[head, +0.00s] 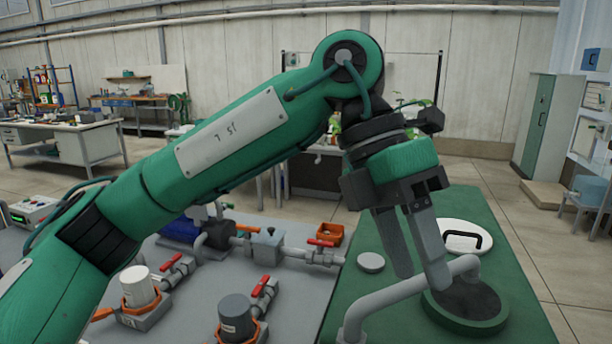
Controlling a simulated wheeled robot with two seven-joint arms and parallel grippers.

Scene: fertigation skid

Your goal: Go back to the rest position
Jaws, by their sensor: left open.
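My left arm comes in from the left, and its gripper (422,282) points down with its two grey fingers apart. Nothing shows between the fingers. The gripper is above the green skid top, by a grey bent pipe (385,299) and left of a round dark opening with a green rim (432,313). The fingers overlap the pipe in the picture; I cannot tell whether they touch it. My right gripper is out of view.
A white lid with a black handle (453,227) and a small grey cap (371,260) lie on the green top. To the left are red-handled valves (321,243), a white canister (138,285), a grey canister (236,312) and an orange bin (329,236). Floor is free at right.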

